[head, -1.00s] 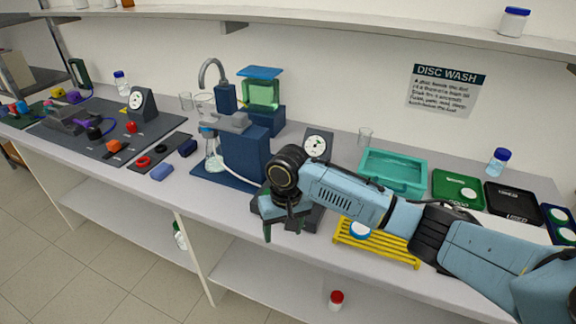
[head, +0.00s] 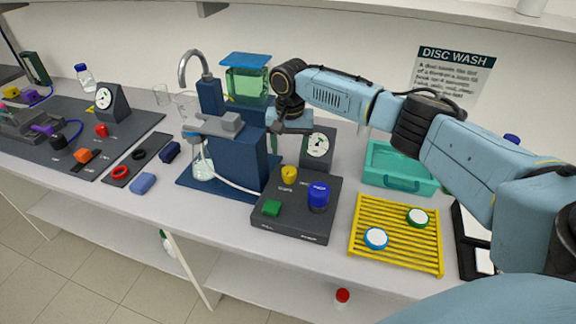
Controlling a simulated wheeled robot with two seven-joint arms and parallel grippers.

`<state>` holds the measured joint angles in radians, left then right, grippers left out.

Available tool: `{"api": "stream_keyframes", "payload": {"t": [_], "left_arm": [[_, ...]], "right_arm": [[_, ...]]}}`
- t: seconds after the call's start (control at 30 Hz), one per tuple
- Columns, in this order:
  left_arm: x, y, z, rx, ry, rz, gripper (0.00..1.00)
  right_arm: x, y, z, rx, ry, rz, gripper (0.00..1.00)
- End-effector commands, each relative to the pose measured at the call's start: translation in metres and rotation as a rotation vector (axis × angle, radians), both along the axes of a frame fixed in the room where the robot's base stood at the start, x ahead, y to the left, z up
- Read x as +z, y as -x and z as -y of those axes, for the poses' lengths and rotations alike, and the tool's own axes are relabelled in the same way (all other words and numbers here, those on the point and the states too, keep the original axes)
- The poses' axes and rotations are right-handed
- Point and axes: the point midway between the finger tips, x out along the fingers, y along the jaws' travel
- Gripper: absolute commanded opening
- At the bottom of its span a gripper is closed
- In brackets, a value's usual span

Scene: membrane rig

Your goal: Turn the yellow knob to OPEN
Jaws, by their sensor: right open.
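The yellow knob (head: 289,174) stands on a dark control box (head: 290,232) on the bench. The labels on the box are too small to read. My right gripper (head: 287,143) is open and empty, pointing down above and behind the yellow knob, apart from it. My left gripper is not in view.
A dial gauge (head: 317,147) stands behind the box, near my right gripper. A blue stand (head: 238,158) with flask and tubing is to the left. A yellow rack (head: 397,246) with two discs and a teal tray (head: 400,181) are to the right.

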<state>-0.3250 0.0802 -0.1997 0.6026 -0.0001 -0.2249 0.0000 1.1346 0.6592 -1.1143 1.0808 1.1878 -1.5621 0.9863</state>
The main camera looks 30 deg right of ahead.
Motion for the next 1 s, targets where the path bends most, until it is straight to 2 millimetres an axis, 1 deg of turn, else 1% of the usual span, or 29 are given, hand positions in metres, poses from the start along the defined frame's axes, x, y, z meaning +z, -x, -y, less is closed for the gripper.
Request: {"api": "stream_keyframes", "payload": {"t": [0.03,0.1,0.17,0.3,0.4,0.57,0.8,1.0], "left_arm": [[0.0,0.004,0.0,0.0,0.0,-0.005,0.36],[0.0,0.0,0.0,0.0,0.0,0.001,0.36],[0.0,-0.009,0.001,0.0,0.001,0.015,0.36],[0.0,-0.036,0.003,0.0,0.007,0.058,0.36],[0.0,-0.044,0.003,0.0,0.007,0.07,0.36],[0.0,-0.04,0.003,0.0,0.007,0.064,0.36],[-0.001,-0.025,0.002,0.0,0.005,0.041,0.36],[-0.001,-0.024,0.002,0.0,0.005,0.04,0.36]], "right_arm": [[-0.012,0.0,0.0,-0.001,0.001,-0.004,0.61],[-0.027,0.001,0.0,0.0,0.001,-0.003,0.61],[-0.038,0.0,-0.001,0.001,0.0,-0.003,0.61],[-0.06,0.0,-0.001,0.001,-0.001,-0.002,0.61],[-0.07,0.0,-0.001,0.002,-0.001,-0.001,0.61],[-0.076,0.0,0.0,0.002,0.0,0.001,0.61],[-0.077,0.0,-0.001,0.002,-0.001,0.001,0.61],[-0.076,0.0,-0.001,0.002,-0.001,0.001,0.35]]}}
